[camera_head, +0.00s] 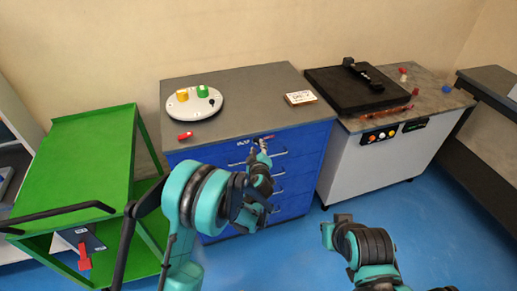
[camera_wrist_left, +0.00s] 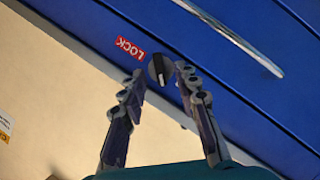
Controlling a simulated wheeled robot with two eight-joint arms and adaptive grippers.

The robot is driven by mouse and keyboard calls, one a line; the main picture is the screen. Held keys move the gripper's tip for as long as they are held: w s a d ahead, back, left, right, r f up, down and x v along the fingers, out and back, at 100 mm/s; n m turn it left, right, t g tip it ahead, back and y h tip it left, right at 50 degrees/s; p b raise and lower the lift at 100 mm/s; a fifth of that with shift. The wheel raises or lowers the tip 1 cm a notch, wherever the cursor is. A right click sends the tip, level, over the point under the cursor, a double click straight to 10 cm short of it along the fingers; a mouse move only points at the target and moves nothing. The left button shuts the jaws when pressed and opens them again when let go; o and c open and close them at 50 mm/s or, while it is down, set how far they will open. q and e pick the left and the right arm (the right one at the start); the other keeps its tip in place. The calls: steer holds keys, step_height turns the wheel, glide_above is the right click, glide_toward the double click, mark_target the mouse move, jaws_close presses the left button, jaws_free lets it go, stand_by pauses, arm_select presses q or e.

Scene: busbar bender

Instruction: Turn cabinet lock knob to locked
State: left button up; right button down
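The blue cabinet (camera_head: 300,160) stands in the middle of the head view. In the left wrist view its lock knob (camera_wrist_left: 160,69) is a round dark knob with a light stripe on its face. A red LOCK label (camera_wrist_left: 131,49) is beside it. My left gripper (camera_wrist_left: 160,72) is open, with one fingertip on each side of the knob. I cannot tell whether they touch it. In the head view my left gripper (camera_head: 261,146) is at the cabinet's upper front and hides the knob. My right gripper (camera_head: 335,226) is low in front, away from the cabinet; its fingers are unclear.
On the cabinet top are a white plate (camera_head: 196,114) with yellow and green knobs, a red piece (camera_head: 185,136) and a small sign (camera_head: 300,98). A metal drawer handle (camera_wrist_left: 235,35) is near the knob. A green cart (camera_head: 80,160) stands left, a white machine (camera_head: 375,160) right.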

arm_select(q)
steer(key=shift+w+f, duration=0.15)
steer(key=shift+w, duration=0.55)
jaws_close()
